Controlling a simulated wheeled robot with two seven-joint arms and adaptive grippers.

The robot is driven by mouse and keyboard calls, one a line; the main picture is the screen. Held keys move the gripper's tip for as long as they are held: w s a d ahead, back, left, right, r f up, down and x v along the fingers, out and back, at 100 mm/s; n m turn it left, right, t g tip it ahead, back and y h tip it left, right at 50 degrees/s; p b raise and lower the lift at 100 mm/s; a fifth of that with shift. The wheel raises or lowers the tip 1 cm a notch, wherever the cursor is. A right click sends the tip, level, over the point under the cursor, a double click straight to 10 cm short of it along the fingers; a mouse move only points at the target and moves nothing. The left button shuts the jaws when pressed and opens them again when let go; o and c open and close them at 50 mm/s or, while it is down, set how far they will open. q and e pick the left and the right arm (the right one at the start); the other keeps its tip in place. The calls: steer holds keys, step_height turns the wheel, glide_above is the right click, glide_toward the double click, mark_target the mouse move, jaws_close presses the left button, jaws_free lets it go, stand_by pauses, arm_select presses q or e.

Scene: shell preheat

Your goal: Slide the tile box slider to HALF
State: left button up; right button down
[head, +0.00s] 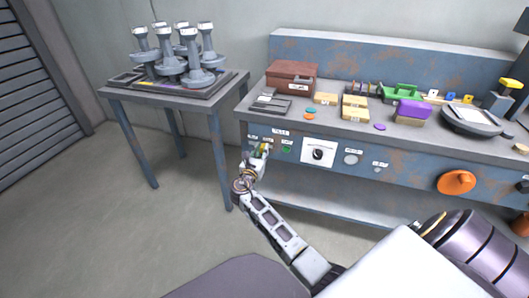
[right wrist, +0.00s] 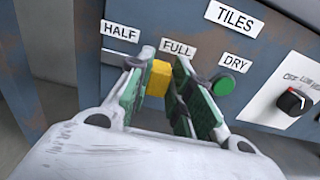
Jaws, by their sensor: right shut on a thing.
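The tile box slider has a yellow knob (right wrist: 157,78) on the blue, rust-marked panel front. In the right wrist view the knob sits below the FULL label (right wrist: 177,50). The HALF label (right wrist: 120,32) is to its left, and the TILES label (right wrist: 235,18) is above to the right. My right gripper (right wrist: 158,88) is shut on the knob, with a green-padded finger on each side. The fingers hide most of the slider's track. In the head view my right gripper (head: 261,152) is at the bench's left front. My left gripper is not in view.
A green button (right wrist: 222,85) under the DRY label (right wrist: 238,62) is close to the right finger. A black dial (right wrist: 294,101) is farther right. A side table (head: 160,96) with grey stands is left of the bench. Open floor lies in front.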

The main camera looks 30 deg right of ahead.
steer(key=shift+w+a, duration=1.95)
steer(key=shift+w, duration=0.3)
steer(key=c, duration=1.3)
jaws_free()
steer(key=shift+w, duration=0.1)
steer(key=shift+v, duration=3.85)
